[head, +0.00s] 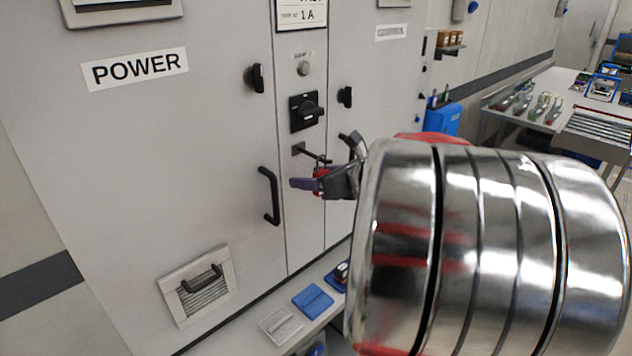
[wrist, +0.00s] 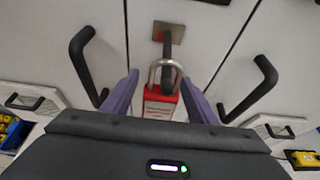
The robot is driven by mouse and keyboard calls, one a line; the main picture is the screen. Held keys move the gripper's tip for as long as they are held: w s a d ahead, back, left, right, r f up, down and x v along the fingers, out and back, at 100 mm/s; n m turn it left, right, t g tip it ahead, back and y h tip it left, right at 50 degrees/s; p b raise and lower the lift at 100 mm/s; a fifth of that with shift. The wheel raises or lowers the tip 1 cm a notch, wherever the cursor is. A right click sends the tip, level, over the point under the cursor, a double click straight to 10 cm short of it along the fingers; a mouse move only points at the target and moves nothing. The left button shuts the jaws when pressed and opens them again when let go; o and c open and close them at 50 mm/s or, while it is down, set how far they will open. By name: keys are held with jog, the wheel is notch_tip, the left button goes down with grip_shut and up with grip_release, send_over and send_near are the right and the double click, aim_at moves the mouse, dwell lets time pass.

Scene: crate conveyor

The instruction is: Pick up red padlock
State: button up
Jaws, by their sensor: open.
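The red padlock (wrist: 160,104) hangs by its silver shackle from a dark peg on a small metal plate (wrist: 169,32) on the cabinet front. In the wrist view it is between the two purple fingers of my gripper (wrist: 160,100), which are apart on either side of it. I cannot tell whether either finger touches it. The lower part of the padlock is hidden by my gripper's body. In the head view a small part of the red padlock (head: 319,180) shows at my gripper (head: 307,184), below the black rotary switch.
The grey cabinet has a black rotary switch (head: 306,112) above the peg and a black door handle (head: 269,196) to the left. A ledge below holds a blue item (head: 313,300) and a grey one (head: 280,326). A bench (head: 570,105) with tools stands at right.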

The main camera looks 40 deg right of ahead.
jog(key=shift+c, duration=0.3)
jog(key=c, duration=1.1)
jog(key=shift+r, duration=0.1)
jog(key=s, duration=0.6)
jog(key=s+r, duration=0.1)
jog(key=s, duration=1.1)
jog(key=shift+d+r, duration=0.15)
jog(key=shift+d, duration=0.1)
